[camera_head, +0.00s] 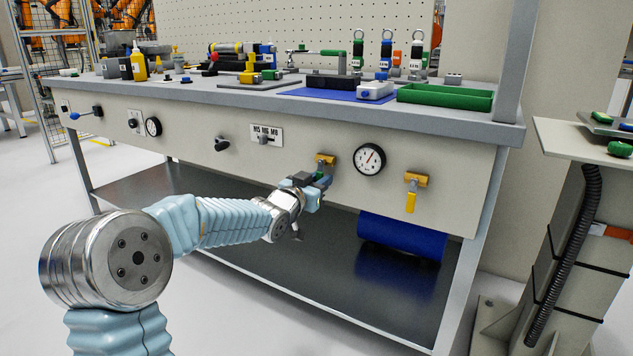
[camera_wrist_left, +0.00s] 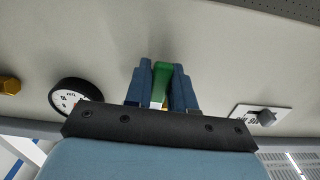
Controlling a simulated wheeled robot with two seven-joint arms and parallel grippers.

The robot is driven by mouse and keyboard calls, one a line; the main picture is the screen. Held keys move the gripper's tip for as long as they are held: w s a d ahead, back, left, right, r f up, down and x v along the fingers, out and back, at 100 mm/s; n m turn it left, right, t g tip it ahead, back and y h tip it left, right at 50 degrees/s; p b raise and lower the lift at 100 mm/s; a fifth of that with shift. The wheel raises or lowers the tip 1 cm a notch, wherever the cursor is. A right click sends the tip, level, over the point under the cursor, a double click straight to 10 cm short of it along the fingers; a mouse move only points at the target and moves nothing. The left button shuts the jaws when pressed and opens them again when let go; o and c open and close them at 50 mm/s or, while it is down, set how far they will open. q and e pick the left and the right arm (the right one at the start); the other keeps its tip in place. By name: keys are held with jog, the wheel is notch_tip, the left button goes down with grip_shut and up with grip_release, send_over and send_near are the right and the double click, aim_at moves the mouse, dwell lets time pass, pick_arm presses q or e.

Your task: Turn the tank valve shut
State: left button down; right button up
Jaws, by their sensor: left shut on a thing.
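A brass valve (camera_head: 325,159) with a green handle sits on the bench's front panel, left of the round gauge. My left gripper (camera_head: 319,184) reaches up to it from the left and is shut on the green handle. In the left wrist view the green handle (camera_wrist_left: 161,84) stands between the two blue fingers (camera_wrist_left: 162,90). Much of the handle is hidden by the fingers in the head view. A second brass valve with a yellow handle (camera_head: 411,201) hangs right of the gauge, its handle pointing down. A blue tank (camera_head: 400,236) lies under the bench. My right gripper is not in view.
The pressure gauge (camera_head: 369,159) is close to the right of the gripped valve. A labelled selector knob (camera_head: 264,138) and a black knob (camera_head: 222,144) stick out to the left. The bench top (camera_head: 450,118) overhangs above. The space before the panel is free.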

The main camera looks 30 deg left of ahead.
pick_arm(q)
jog(key=shift+d+f+n, duration=0.15)
jog(key=shift+d+n, duration=0.05)
jog(key=shift+n, duration=0.3)
jog(key=c, duration=1)
grip_release()
jog(key=shift+c, duration=0.2)
jog(key=shift+s, duration=0.1)
jog(key=s+a, duration=0.1)
jog(key=s, duration=1.2)
jog(key=shift+s, duration=0.35)
